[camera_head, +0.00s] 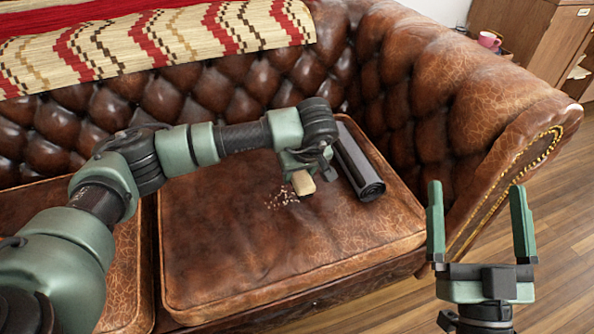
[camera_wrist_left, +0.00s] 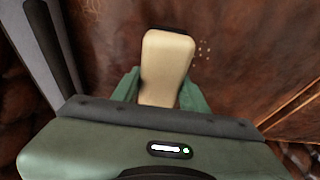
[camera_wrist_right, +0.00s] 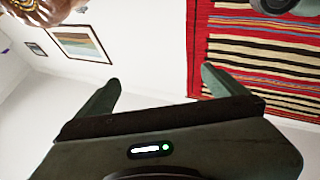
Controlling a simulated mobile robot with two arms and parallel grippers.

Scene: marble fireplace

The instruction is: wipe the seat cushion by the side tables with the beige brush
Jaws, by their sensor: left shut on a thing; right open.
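The brown leather seat cushion (camera_head: 230,255) at the right end of the sofa bears a small patch of light crumbs (camera_head: 283,197). The crumbs also show in the left wrist view (camera_wrist_left: 203,50). My left gripper (camera_head: 300,175) is shut on the beige brush (camera_head: 303,183), just above the cushion beside the crumbs. In the left wrist view the brush (camera_wrist_left: 167,68) sits between the fingers; I cannot tell whether its tip touches the leather. My right gripper (camera_head: 481,225) is open and empty, raised in front of the sofa's right arm.
A dark cylindrical object (camera_head: 358,165) lies on the cushion just right of my left gripper. The tufted sofa arm (camera_head: 455,100) rises at the right. A pink mug (camera_head: 488,40) stands behind it near a wooden cabinet (camera_head: 540,45). The front left of the cushion is clear.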

